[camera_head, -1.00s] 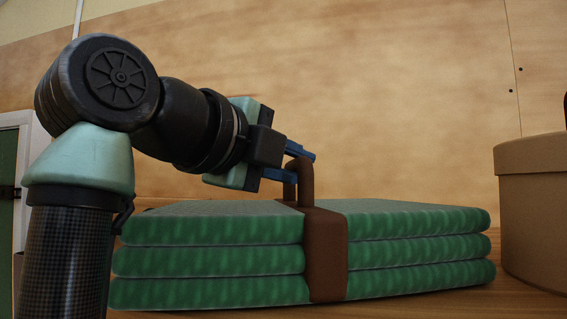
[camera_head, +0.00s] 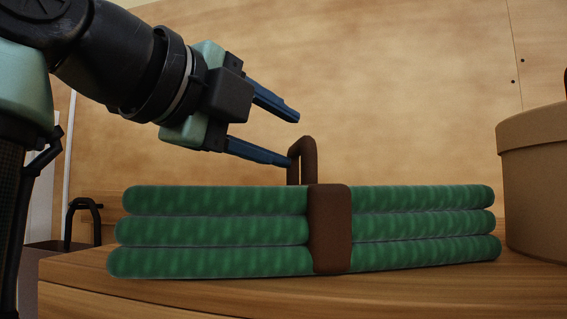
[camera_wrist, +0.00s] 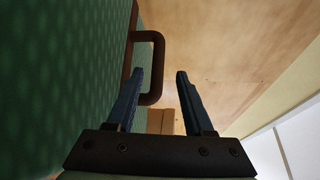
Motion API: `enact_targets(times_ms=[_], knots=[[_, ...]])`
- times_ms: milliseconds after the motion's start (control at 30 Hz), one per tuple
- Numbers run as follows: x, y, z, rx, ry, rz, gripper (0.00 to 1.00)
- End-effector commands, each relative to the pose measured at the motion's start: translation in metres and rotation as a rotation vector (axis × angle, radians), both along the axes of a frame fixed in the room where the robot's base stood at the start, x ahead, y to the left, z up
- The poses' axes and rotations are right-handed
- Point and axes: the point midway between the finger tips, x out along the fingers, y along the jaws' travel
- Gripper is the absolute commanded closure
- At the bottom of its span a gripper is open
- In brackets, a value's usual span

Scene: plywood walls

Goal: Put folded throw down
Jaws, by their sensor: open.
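The folded throw (camera_head: 215,231) is a green, three-layer stack with a brown strap (camera_head: 330,232) and an upright brown handle (camera_head: 308,148) on top. It lies flat on a wooden surface in the head view. My gripper (camera_head: 294,139) is open, with its two blue fingers parted just left of and above the handle. In the wrist view the throw (camera_wrist: 60,75) fills the left side. Whether a finger touches the handle is unclear.
The wooden surface (camera_head: 200,292) has its front edge just before the throw. A round tan box with a lid (camera_head: 548,190) stands close to the right. A plywood wall (camera_head: 400,90) rises behind. A dark curved handle-like shape (camera_head: 84,210) shows at the left.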

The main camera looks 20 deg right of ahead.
Motion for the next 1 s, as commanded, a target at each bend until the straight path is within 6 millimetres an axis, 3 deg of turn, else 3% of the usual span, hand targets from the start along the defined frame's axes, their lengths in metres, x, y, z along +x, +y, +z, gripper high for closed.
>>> enact_targets(times_ms=[100,333,1000], knots=[[-0.015,0.024,-0.002,0.001,-0.002,0.007,0.48],[-0.033,0.052,0.006,-0.001,0.0,0.003,0.48],[-0.038,0.058,0.01,-0.001,0.001,0.0,0.48]])
